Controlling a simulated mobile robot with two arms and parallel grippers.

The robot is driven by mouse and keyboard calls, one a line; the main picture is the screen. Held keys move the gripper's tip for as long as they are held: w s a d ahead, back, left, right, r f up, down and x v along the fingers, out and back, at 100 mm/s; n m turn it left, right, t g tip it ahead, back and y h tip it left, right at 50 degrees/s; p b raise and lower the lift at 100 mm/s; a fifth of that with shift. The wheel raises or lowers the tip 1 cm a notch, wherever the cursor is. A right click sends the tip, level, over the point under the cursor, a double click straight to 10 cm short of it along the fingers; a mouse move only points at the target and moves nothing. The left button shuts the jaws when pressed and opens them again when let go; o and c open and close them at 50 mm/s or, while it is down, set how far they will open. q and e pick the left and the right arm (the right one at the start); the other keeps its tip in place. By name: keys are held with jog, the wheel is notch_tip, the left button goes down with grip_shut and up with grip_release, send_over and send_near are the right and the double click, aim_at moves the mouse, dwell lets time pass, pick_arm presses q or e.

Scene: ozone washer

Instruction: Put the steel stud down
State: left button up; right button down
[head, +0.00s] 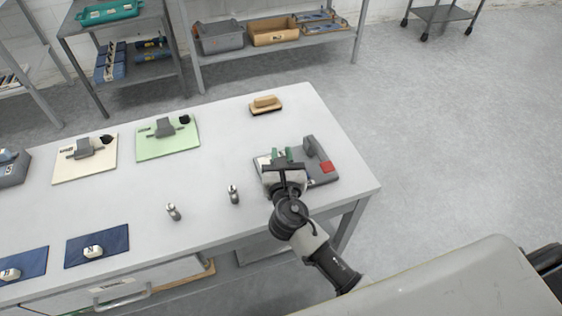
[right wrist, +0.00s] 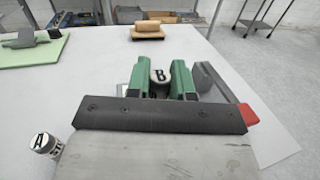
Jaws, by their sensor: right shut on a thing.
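My right gripper (head: 282,157) is over the left part of a grey device at the right end of the table. In the right wrist view its green fingers (right wrist: 159,80) are shut on a steel stud (right wrist: 159,78), whose light top is marked B. The stud's lower part is hidden, so I cannot tell whether it touches the device. Two more small steel studs stand on the table, one nearer the device (head: 233,194) and one further left (head: 173,211). My left gripper is not in view.
The grey device (head: 325,182) has an upright grey part and a red square. A wooden brush-like block (head: 265,105) lies behind it. A green mat (head: 150,152), a cream mat (head: 70,172) and blue mats (head: 120,240) lie left. The table's middle is mostly clear.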

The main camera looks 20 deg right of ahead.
jog(key=s+d+r+p, duration=0.1)
jog(key=s+d+r, duration=0.5)
jog(key=s, duration=0.2)
jog(key=s+a+n+y, duration=0.2)
jog(key=s+y, duration=0.2)
jog(key=s, duration=0.2)
jog(key=shift+r+n, duration=0.3)
jog(key=shift+r, duration=0.05)
